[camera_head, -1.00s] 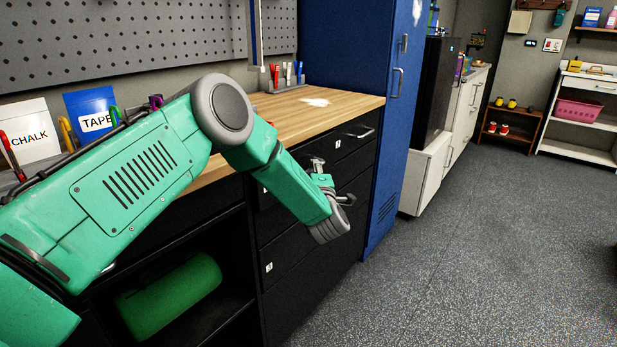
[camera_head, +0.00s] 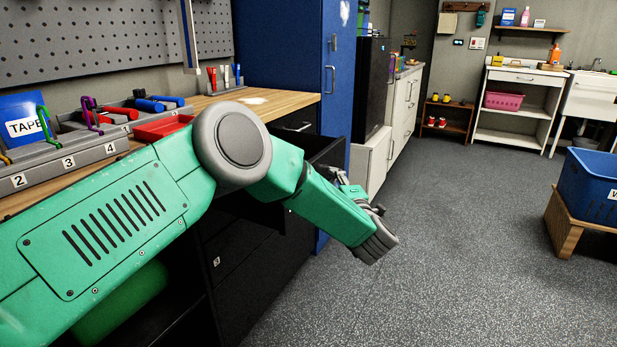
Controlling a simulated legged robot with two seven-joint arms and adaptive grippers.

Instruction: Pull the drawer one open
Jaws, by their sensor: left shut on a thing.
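A black drawer (camera_head: 322,153) stands pulled out from the dark cabinet under the wooden worktop. Its inner wall shows above my arm, and its underside and side show below. My left arm crosses in front and hides most of its front and its number. My left gripper (camera_head: 357,195) is at the outer end of this drawer, beyond the cabinet face, and is shut on the drawer handle. The handle itself is mostly hidden by the gripper. My right gripper is out of view.
A closed drawer with a metal handle (camera_head: 299,127) is behind the open one. A lower drawer (camera_head: 240,258) marked 3 is shut. The blue locker (camera_head: 285,45) stands beyond the worktop (camera_head: 285,101). Grey floor (camera_head: 450,240) is clear to the right; a blue crate (camera_head: 590,185) stands farther right.

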